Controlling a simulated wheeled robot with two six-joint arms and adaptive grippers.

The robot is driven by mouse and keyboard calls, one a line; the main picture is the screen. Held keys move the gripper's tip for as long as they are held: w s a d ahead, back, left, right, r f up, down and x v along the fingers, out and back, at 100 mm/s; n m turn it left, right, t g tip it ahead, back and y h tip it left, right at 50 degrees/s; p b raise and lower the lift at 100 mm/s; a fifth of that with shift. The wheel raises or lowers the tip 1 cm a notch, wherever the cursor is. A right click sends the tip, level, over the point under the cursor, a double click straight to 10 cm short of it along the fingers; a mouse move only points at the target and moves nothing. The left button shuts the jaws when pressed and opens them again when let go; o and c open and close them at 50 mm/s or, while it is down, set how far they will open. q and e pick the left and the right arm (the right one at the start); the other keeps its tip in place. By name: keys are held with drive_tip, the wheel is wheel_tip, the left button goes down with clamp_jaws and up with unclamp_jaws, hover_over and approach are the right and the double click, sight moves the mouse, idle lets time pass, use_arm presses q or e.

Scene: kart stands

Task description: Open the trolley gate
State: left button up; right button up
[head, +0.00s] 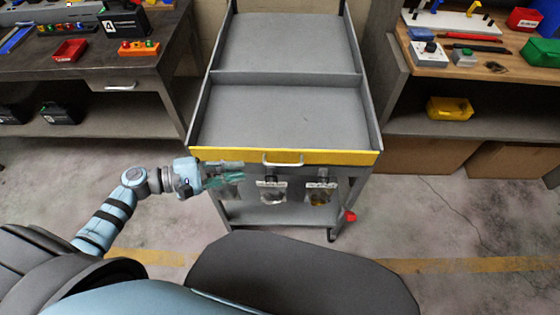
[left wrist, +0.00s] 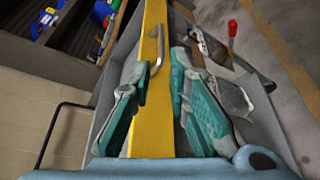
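The trolley (head: 280,110) stands ahead, a grey two-section tray on legs. Its yellow gate (head: 340,157) runs across the near edge and looks closed, with a pale bar handle (head: 283,161) at its middle. The left wrist view shows the gate (left wrist: 152,115) as a yellow strip and the handle (left wrist: 156,60) beyond the fingertips. My left gripper (head: 240,176) is open and empty in front of the gate's left part, left of the handle. In the left wrist view its teal fingers (left wrist: 160,78) lie on either side of the yellow strip. Contact cannot be told. My right gripper is out of view.
Clear pouches (head: 271,191) hang below the gate, with a red knob (head: 349,216) at lower right. A dark workbench (head: 125,78) stands left and a wooden bench (head: 470,65) right. The floor beside the trolley is clear.

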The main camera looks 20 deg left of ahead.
sight(282, 165)
use_arm(q)
drive_tip(key=x, duration=1.3)
clamp_jaws()
